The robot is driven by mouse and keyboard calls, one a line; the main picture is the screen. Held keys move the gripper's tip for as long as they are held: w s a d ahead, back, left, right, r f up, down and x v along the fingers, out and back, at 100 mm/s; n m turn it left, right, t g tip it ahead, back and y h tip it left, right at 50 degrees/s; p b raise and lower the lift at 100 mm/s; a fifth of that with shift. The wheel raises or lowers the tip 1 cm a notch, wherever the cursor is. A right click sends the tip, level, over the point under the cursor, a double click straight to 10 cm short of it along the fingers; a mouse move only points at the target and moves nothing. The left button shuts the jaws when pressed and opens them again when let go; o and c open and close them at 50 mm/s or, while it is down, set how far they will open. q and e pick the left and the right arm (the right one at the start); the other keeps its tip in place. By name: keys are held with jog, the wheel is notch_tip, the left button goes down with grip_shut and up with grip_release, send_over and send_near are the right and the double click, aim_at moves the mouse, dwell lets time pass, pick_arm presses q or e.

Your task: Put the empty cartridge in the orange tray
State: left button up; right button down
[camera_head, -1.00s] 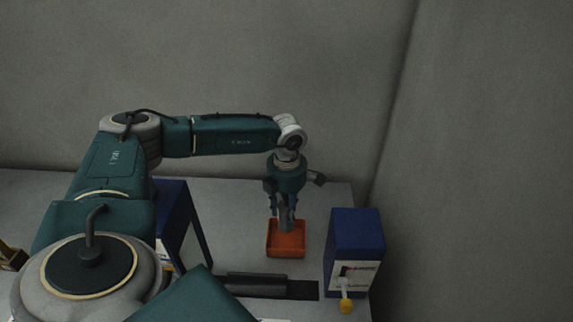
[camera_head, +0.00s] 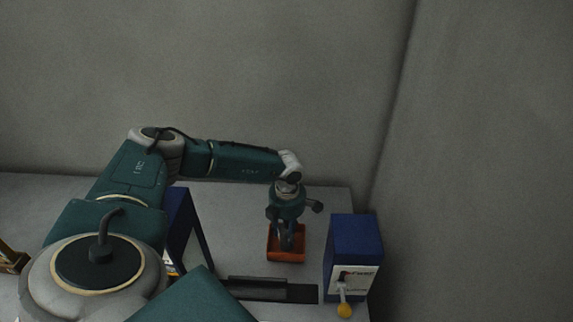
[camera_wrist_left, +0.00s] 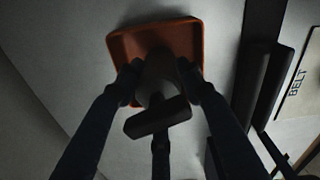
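The orange tray (camera_head: 287,257) stands on the grey table, behind the dark bar. In the left wrist view the orange tray (camera_wrist_left: 122,45) lies behind my fingertips. My left gripper (camera_head: 287,240) points down, low over the tray. In the left wrist view my left gripper (camera_wrist_left: 160,78) has its fingers on both sides of a dark cartridge (camera_wrist_left: 158,118) with a round body and a flat crosspiece, and is shut on it. Whether the cartridge touches the tray floor is hidden. My right gripper is not in view.
A blue box (camera_head: 355,245) with a white label and a yellow knob (camera_head: 345,311) stands right of the tray. A blue frame (camera_head: 190,225) stands to the left, partly behind my arm. A dark bar (camera_head: 258,284) lies in front of the tray. The table behind the tray is clear.

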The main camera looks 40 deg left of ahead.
pick_arm(q)
jog(key=o, duration=0.4)
jog(key=shift+r, duration=0.35)
jog(key=r+b, duration=0.2)
jog(key=r, duration=0.3)
jog(key=r+b, duration=0.2)
jog(key=r, duration=0.3)
jog(key=shift+d+r+b, duration=0.2)
jog(key=shift+r+b, duration=0.1)
jog(key=shift+s+r, duration=0.1)
jog(key=shift+r, duration=0.4)
